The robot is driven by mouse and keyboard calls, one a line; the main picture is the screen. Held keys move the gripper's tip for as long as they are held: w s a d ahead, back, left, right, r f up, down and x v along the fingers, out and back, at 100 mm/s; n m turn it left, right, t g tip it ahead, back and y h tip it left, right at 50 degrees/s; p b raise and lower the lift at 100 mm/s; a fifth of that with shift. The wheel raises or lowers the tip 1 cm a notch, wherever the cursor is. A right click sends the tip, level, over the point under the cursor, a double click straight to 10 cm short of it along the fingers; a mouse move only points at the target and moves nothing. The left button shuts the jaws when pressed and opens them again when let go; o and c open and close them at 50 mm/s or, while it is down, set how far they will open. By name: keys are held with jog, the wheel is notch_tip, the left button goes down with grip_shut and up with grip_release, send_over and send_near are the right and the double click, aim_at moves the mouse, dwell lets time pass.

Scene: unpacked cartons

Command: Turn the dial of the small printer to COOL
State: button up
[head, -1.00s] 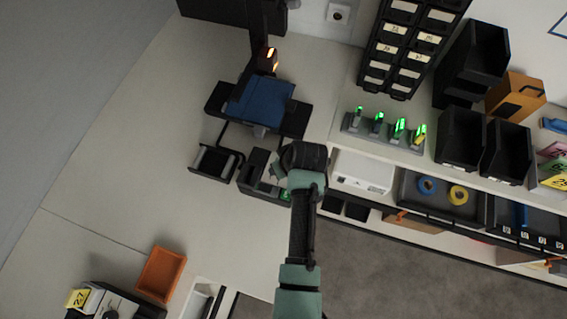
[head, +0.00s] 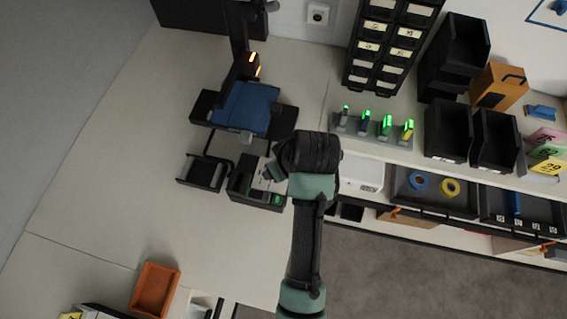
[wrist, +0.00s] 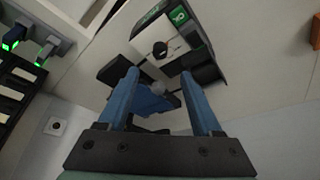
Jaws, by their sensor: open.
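A small dark machine with a pale top face (head: 264,178), apparently the small printer, stands on the bench just left of my gripper (head: 276,170) in the head view. My arm partly covers it. In the wrist view the printer (wrist: 178,50) shows ahead of the fingertips, with a round black dial (wrist: 160,48) on its pale face and a green label or display beside it. The dial lettering is too small to read. My gripper (wrist: 160,77) is open and empty, its two blue fingers apart and short of the dial in the picture.
A larger machine with a blue bed (head: 244,106) stands behind. A black tray (head: 204,173) lies left of the printer. A rack with green lights (head: 375,128) and a white box (head: 360,174) are to the right. Bare bench (head: 130,190) lies left.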

jog(key=shift+v, duration=1.65)
